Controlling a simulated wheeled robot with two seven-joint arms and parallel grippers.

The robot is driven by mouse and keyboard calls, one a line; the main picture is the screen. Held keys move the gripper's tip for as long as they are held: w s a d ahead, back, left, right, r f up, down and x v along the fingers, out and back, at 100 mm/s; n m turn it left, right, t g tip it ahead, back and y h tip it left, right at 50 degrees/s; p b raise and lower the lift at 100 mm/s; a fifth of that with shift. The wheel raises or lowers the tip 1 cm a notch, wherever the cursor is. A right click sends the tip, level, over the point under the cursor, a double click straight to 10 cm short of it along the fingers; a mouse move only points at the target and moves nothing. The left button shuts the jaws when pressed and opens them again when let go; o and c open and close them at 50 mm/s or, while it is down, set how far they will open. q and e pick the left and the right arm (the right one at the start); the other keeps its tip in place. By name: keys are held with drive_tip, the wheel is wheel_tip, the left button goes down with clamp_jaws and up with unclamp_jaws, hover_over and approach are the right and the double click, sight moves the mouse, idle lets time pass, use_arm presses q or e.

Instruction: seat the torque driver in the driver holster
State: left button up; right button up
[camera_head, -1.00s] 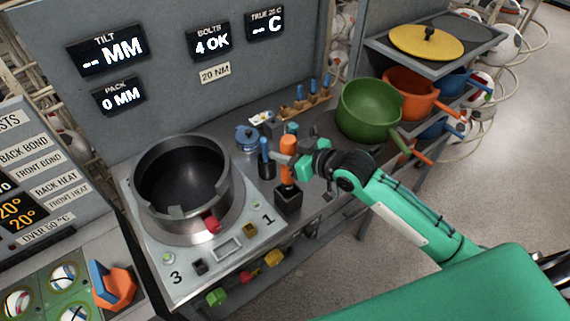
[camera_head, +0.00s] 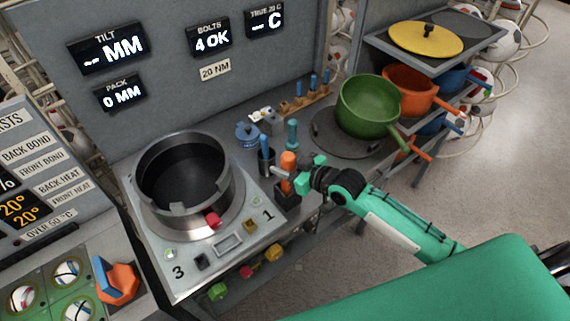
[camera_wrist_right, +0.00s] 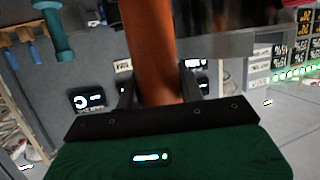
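The torque driver, with an orange handle (camera_head: 288,161), stands about upright in the head view. My right gripper (camera_head: 290,181) comes in from the right and is shut on it; in the wrist view the orange handle (camera_wrist_right: 153,50) lies between the two fingers. The driver holster, a dark block (camera_head: 287,201) on the front right of the bench, is directly below the driver. The driver's lower end is hidden by the gripper and holster, so I cannot tell how deep it sits. My left gripper is not in view.
A dark cup with a blue-handled tool (camera_head: 265,153) stands just left of the driver. A teal dumbbell-shaped tool (camera_head: 292,133) stands behind it. The large metal ring (camera_head: 185,175) is to the left, and a green pot (camera_head: 368,105) is at the back right.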

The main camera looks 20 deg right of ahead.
drive_tip(key=o, duration=0.3)
drive_tip(key=shift+o, duration=0.2)
drive_tip(key=shift+r, duration=0.15)
drive_tip(key=shift+s+d, duration=0.2)
drive_tip(key=b+v, duration=0.3)
drive_tip(key=v, duration=0.8)
drive_tip(key=shift+s+r+b, duration=0.15)
drive_tip(key=shift+s+b, duration=0.05)
drive_tip(key=shift+b, duration=0.1)
drive_tip(key=shift+d, duration=0.1)
